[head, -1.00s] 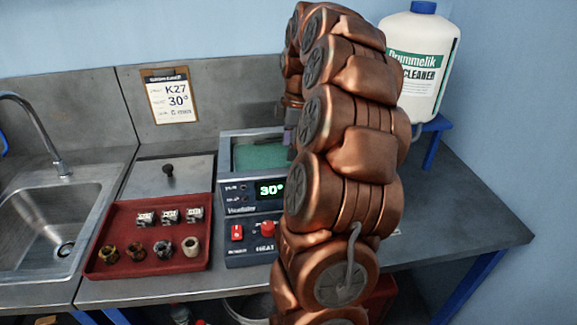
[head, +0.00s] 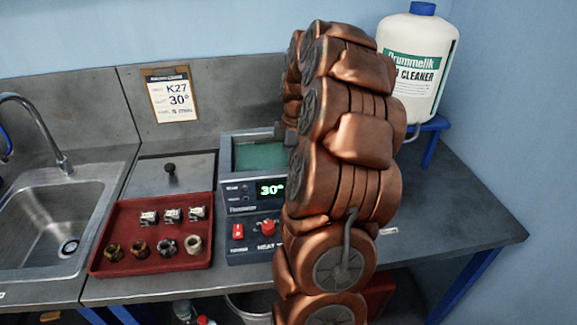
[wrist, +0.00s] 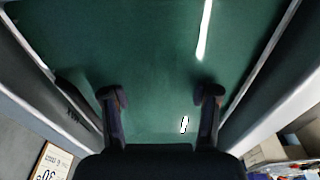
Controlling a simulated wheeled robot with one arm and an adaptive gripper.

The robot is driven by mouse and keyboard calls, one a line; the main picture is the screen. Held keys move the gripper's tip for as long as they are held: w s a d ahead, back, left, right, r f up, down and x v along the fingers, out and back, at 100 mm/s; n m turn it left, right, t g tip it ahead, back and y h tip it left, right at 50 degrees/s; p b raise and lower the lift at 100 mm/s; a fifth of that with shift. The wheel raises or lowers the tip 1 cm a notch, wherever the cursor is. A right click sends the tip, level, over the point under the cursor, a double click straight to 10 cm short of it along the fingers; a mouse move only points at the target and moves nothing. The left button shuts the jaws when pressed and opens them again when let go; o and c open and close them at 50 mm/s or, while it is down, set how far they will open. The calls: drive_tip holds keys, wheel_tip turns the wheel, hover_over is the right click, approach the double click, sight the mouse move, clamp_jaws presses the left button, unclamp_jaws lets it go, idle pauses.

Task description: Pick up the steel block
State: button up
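Several small blocks with pale faces, including one (head: 171,215), sit on the red tray.
The red tray (head: 128,262) also holds several round fittings. The sink (head: 40,225) is at left, a lidded grey cover (head: 185,180) beside the bath. A cleaner jug (head: 412,60) stands on a blue stand at back right. The heater panel reads 30°.

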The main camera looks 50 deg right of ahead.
clamp_jaws()
idle(0.5)
